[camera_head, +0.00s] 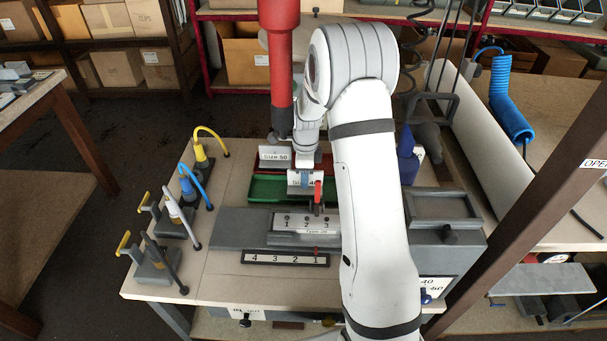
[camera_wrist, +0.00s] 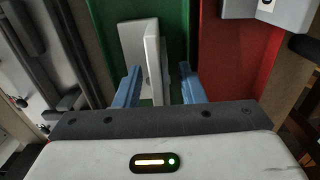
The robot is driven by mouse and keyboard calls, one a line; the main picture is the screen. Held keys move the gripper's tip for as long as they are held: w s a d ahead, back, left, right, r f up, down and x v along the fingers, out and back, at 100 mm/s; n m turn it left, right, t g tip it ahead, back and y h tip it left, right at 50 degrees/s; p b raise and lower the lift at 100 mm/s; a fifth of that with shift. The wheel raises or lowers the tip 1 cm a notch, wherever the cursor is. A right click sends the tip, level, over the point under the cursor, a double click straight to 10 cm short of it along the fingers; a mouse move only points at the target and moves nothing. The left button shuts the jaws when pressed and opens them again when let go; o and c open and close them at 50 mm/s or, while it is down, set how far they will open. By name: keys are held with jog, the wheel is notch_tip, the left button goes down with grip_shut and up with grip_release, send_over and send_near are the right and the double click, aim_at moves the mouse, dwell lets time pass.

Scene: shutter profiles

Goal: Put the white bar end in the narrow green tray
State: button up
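The white bar end (camera_wrist: 152,60) shows in the wrist view as a pale angled piece, over or in the narrow green tray (camera_wrist: 178,40); I cannot tell whether it rests on the tray floor. My gripper (camera_wrist: 158,75) has its two blue fingers apart, one on each side of the white piece, with a clear gap on the right. In the head view my gripper (camera_head: 305,180) points down over the green tray (camera_head: 265,190), behind my arm. The bar end cannot be made out there.
A red tray (camera_wrist: 235,60) stands beside the green one; its label (camera_head: 274,153) reads "Size 50". A grey block with a numbered plate (camera_head: 304,223) is in front. Several cabled tools (camera_head: 180,210) stand at the left. A grey box (camera_head: 442,205) is at the right.

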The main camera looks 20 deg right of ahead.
notch_tip(320, 180, up, 12)
jog(key=shift+b, duration=0.4)
dwell(0.3)
jog(key=s+d+r+n+t+h+p, duration=0.2)
jog(key=s+d+r+n, duration=0.4)
jog(key=s+r+n, duration=0.5)
jog(key=s+a+f+n, duration=0.1)
jog(key=s+a+n, duration=0.2)
jog(key=s, duration=0.3)
jog(key=s+a+f+n+y+b, duration=0.1)
jog(key=s+a+n, duration=0.2)
jog(key=s+n, duration=0.1)
jog(key=s+a+f+n+y+b, duration=0.1)
jog(key=s+a+n, duration=0.2)
jog(key=s, duration=0.4)
jog(key=shift+s+f+t, duration=0.3)
jog(key=shift+s+f, duration=0.05)
